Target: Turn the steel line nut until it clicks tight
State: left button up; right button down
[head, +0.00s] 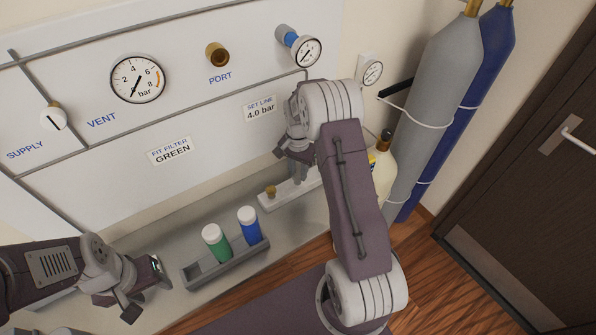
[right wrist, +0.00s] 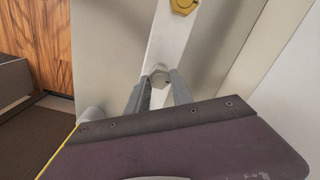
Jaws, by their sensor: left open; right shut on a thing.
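The steel line nut (right wrist: 160,76) is a grey hexagonal nut on a pale strip-shaped block (right wrist: 166,42) in the right wrist view. My right gripper (right wrist: 158,88) has its two fingers on either side of the nut and is shut on it. In the head view my right gripper (head: 296,168) is low over the pale block (head: 283,200), and the nut is hidden there. A brass nut (right wrist: 184,4) sits farther along the same block. My left gripper (head: 143,290) is open and empty at the lower left, apart from the filters.
A grey rack (head: 228,265) holds a green filter (head: 217,243) and a blue filter (head: 249,226) on the bench. The wall panel carries a large gauge (head: 138,79), a brass port (head: 216,55) and a small gauge (head: 307,51). A yellow-labelled bottle (head: 384,165) and gas cylinders (head: 436,85) stand right.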

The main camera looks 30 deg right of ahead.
aim_at(298, 174)
jog(key=shift+w, duration=0.1)
jog(key=c, duration=1.1)
grip_release()
jog(key=shift+r, duration=0.1)
notch_tip(298, 174, up, 7)
jog(key=shift+r+b, duration=0.2)
jog(key=shift+b, duration=0.4)
